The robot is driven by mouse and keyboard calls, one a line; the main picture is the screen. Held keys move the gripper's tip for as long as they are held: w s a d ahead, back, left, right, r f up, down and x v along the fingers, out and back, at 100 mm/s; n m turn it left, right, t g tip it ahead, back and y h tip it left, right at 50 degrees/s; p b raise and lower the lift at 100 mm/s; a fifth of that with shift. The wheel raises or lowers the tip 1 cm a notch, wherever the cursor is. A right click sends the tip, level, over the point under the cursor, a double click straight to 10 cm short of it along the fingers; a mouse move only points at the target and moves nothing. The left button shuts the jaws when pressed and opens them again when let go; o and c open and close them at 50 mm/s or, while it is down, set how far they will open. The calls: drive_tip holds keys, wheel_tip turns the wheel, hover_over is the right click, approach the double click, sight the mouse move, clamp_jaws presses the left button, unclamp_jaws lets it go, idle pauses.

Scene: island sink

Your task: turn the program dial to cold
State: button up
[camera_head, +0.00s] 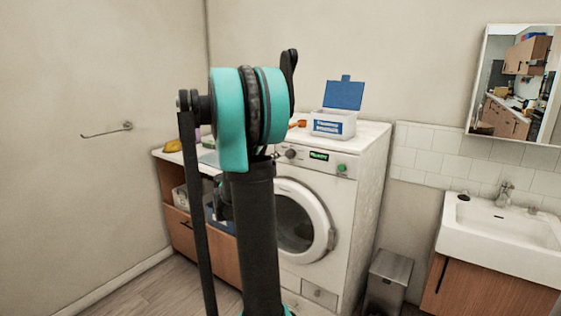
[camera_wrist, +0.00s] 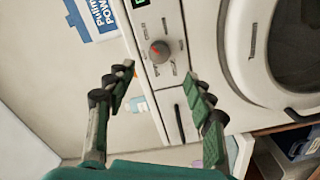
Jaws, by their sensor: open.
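The washing machine (camera_head: 350,205) stands against the back wall with its door shut. Its program dial (camera_head: 291,153) is a small round knob on the front panel, left of the green display (camera_head: 318,155). In the wrist view, which is turned sideways, the grey dial (camera_wrist: 159,51) shows a red mark and has small labels around it, too small to read. My gripper (camera_wrist: 155,84) is open and empty, its two dark green fingers apart. The dial appears beyond the fingertips, between their lines, and nothing touches it.
A white and blue detergent box (camera_head: 333,122) with its lid up stands on the machine. A green button (camera_head: 342,167) sits right of the display. A low wooden cabinet (camera_head: 181,232) is left; a bin (camera_head: 389,275) and sink (camera_head: 500,237) are right.

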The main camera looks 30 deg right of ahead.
drive_tip(key=shift+v, duration=1.1)
